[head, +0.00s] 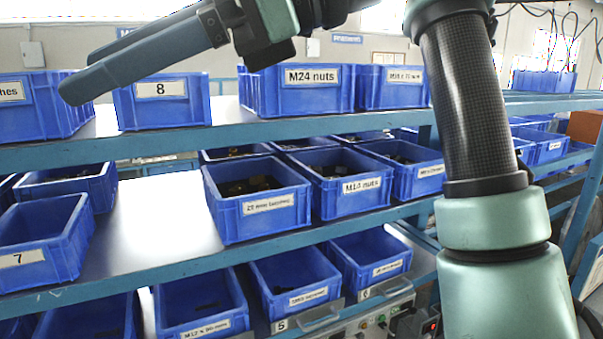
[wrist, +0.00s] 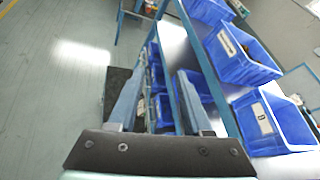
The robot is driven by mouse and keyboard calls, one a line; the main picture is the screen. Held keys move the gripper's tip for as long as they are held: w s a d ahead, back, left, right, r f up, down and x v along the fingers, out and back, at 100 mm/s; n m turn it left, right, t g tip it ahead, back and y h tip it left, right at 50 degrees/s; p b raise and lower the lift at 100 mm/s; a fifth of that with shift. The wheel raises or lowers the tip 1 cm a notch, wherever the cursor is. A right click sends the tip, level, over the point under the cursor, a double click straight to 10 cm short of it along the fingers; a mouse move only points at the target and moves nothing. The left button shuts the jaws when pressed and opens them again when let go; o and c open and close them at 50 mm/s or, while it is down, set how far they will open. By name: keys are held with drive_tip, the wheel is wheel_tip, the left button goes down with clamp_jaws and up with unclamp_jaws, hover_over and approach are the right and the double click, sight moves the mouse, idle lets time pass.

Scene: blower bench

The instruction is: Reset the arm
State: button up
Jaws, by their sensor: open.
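My gripper (head: 82,74) is at the upper left of the head view, in front of the shelf rack. Its two long grey-blue fingers point left and slightly down. In the wrist view my gripper (wrist: 161,75) shows its fingers apart with nothing held between them. In the head view the fingers overlap the bin labelled 8 (head: 162,115) and the bin at the far left edge (head: 48,119), and I cannot tell the gap to them.
The blue rack (head: 150,145) holds several labelled blue bins on stacked shelves, including the M24 nuts bin (head: 297,100) and bin 7 (head: 40,238). Bare shelf surface (head: 165,215) shows on the middle level. Open floor (wrist: 50,90) lies left in the wrist view.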

drive_tip(key=w+a+f+n+t+b, duration=0.1)
drive_tip(key=w+f+n+t+b, duration=0.65)
drive_tip(key=w+f+t, duration=0.6)
drive_tip(key=s+d+r+n+t+h+b, duration=0.3)
drive_tip(key=s+d+n+t+h+b, duration=0.1)
drive_tip(key=s+d+t+h, duration=0.9)
drive_tip(key=shift+s+d+n+t+h, duration=0.25)
drive_tip(key=shift+s+n+t+h, duration=0.25)
drive_tip(key=shift+t, duration=0.55)
